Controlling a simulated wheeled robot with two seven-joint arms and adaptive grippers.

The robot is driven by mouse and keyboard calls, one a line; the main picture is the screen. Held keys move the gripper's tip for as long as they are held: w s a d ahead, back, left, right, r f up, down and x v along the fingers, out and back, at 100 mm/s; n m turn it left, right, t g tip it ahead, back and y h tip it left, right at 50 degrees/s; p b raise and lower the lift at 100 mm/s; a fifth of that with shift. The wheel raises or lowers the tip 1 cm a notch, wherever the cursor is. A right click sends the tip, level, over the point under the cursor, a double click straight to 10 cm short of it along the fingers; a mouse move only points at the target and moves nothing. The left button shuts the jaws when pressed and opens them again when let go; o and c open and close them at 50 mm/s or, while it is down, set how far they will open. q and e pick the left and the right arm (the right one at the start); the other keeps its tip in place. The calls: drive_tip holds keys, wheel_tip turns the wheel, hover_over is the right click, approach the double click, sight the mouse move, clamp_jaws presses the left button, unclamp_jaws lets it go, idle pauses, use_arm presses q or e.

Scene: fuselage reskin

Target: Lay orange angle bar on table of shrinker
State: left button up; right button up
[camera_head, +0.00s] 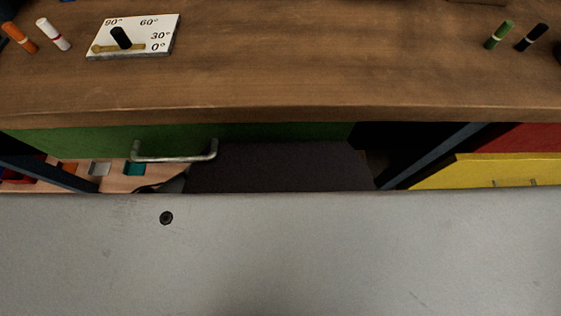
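I see no orange angle bar and cannot identify a shrinker or its table in this head view. Neither of my grippers is in view, and no arm shows. The wooden workbench top (300,70) spans the upper part of the view. An angle gauge plate (165,32) marked 0°, 30°, 60° and 90° lies on it at the upper left, with a black knob and a brass-coloured pointer.
Below the top are a green drawer front (80,142) with a metal handle (175,152) and a yellow panel (480,171). A grey surface hides the bottom.

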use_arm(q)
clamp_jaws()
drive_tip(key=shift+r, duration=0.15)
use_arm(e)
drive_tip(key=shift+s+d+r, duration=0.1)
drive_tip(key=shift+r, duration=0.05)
